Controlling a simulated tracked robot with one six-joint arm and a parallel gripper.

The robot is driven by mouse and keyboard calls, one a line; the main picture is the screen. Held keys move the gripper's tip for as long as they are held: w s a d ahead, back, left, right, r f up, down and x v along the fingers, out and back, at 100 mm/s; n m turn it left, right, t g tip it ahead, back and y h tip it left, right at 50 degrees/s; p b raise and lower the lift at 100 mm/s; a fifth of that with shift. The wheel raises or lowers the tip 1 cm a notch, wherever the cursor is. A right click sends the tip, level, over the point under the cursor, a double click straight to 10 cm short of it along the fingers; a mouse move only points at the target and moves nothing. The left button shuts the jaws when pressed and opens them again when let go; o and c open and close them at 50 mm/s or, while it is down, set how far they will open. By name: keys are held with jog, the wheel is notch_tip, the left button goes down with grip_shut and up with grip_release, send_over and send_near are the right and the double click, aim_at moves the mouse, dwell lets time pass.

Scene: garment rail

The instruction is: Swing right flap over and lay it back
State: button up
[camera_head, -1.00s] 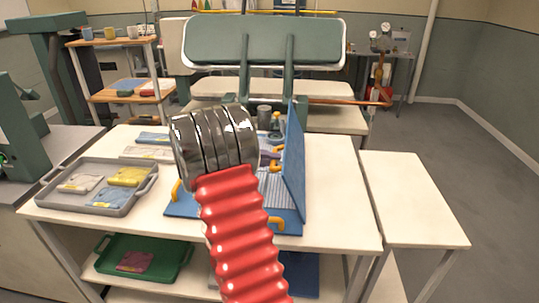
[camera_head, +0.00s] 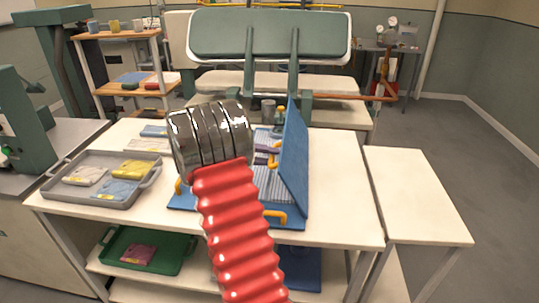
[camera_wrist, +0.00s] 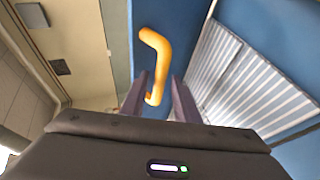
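The blue folding board (camera_head: 183,202) lies on the white table. Its right flap (camera_head: 294,160) stands up steeply, its top leaning left over the board. A grey striped garment (camera_head: 270,187) lies on the board and also shows at the right of the wrist view (camera_wrist: 245,85). In the wrist view, my gripper's dark fingers (camera_wrist: 160,92) stand on both sides of a yellow handle (camera_wrist: 157,52) on a blue panel. Whether they press on it is unclear.
A grey tray (camera_head: 62,190) with folded cloths is at the left of the table (camera_head: 345,215). A green bin (camera_head: 118,242) is on the shelf below. A lower-right white side table (camera_head: 415,195) is bare. A padded press (camera_head: 270,35) stands behind.

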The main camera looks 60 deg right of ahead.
jog(key=shift+o, duration=0.3)
jog(key=v, duration=1.3)
jog(key=shift+w+a, duration=0.25)
jog(key=shift+a, duration=0.1)
dwell(0.4)
jog(key=shift+d, duration=0.1)
